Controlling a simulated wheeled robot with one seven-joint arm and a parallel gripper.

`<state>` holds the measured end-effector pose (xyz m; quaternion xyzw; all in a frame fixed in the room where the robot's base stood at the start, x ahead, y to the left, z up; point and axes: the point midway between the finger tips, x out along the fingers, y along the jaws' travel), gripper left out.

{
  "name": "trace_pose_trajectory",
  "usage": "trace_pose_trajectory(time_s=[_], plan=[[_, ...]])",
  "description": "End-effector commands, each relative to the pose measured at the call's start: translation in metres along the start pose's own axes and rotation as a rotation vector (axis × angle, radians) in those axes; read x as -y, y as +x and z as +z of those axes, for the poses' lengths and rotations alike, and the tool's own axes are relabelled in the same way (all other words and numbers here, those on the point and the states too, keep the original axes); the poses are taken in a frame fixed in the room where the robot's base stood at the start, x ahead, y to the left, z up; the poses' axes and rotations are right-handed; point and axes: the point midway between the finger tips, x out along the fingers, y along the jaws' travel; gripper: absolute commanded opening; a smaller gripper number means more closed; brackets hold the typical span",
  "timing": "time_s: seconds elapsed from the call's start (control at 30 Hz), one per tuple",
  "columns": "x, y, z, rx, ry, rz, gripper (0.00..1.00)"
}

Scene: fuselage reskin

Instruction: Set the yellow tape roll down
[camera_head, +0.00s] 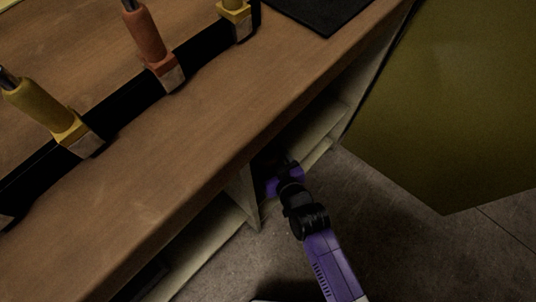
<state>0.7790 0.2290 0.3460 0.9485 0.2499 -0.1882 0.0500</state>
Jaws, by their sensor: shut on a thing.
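My gripper (278,179) reaches in under the workbench top, at the opening of a pale shelf (318,133). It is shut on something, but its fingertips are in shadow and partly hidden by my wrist. The yellow tape roll cannot be made out in this view. What the jaws hold, and whether it touches the shelf, cannot be seen.
The wooden workbench (200,140) overhangs the shelves. Yellow and orange-handled tools (147,37) stand in a black rack along it. A pale upright divider (249,196) is just left of my gripper. A large olive panel (450,100) stands at right over grey floor.

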Motion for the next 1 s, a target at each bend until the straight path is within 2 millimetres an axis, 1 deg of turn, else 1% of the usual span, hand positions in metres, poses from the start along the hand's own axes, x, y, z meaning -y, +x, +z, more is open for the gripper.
trace_pose_trajectory(time_s=[0.07,0.1,0.17,0.2,0.5,0.63,0.77,1.0], plan=[[0.000,0.001,0.003,0.000,0.000,0.000,0.31],[0.000,0.001,0.004,0.000,0.000,0.000,0.74],[0.000,0.001,0.003,0.000,0.000,0.000,0.85],[0.000,0.001,0.003,0.001,0.000,0.000,0.93],[0.000,0.001,0.002,0.001,0.000,0.000,0.93],[0.000,-0.002,-0.003,0.001,0.000,0.000,0.93],[-0.001,-0.023,-0.002,0.003,0.000,0.000,0.93],[0.000,-0.074,-0.003,0.003,0.000,0.000,0.93]])
